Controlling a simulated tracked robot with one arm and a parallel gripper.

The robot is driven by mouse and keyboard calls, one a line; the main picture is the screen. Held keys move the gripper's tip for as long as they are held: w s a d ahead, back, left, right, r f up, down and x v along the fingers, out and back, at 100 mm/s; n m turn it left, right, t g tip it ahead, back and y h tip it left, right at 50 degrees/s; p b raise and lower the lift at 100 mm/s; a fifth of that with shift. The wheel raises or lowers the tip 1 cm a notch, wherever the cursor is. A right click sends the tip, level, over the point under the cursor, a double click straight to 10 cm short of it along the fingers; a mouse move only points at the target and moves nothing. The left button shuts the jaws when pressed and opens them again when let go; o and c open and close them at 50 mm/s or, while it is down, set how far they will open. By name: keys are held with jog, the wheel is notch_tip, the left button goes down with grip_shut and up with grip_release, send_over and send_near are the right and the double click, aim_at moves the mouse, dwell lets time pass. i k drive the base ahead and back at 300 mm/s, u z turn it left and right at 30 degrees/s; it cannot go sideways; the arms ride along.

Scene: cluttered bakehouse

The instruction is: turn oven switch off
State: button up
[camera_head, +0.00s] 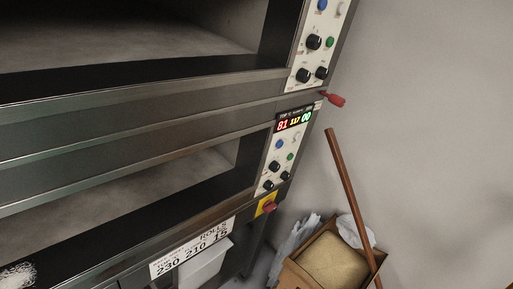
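A stacked deck oven (120,120) fills the left and middle of the view, seen tilted. A red knob on a yellow plate, like an oven switch (269,208), sits at the lower end of the lower control panel (273,165). I cannot tell its set position. The lit display (294,121) above that panel shows coloured digits, so the oven has power. Black knobs and blue and green buttons sit on the panel. A red piece (335,100) sticks out from the oven's right edge. My gripper is not in view.
A brown box (325,262) with a tan lump and pale bags stands at the lower right, with a wooden pole (348,190) leaning in front. A label with numbers (192,249) is on the oven's lower edge. The grey wall (430,120) at right is bare.

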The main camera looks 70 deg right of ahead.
aim_at(268, 205)
jog(key=z, duration=1.75)
